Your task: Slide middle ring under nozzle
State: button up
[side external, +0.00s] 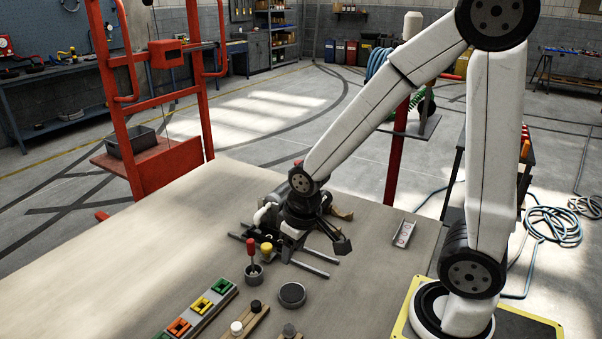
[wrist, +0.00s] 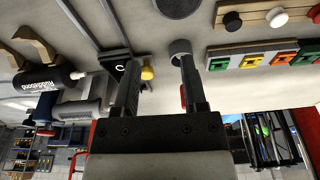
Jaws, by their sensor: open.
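My gripper (side external: 316,241) is low over the bench, its jaws apart and nothing between them. In the wrist view the two dark fingers (wrist: 158,66) stand apart. A black bottle with white lettering (wrist: 45,80) lies at the left there, its white nozzle (wrist: 90,73) pointing towards the left finger. I cannot tell which piece is the middle ring. A yellow knob (wrist: 147,73) shows between the fingers, beyond them.
A grey cup (side external: 253,271) with a red-handled tool (side external: 251,248) stands left of my gripper. A dark round disc (side external: 292,295) and a wooden strip with knobs (side external: 246,322) lie nearer. Metal rails (side external: 310,268) run beneath my gripper. The left bench surface (side external: 120,260) is clear.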

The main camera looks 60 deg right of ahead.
jog(key=r+m+g, duration=0.2)
send_over(266, 245)
jog(key=shift+f, duration=0.2)
jog(key=shift+s+f, duration=0.1)
jog(key=shift+f, duration=3.8)
grip_shut()
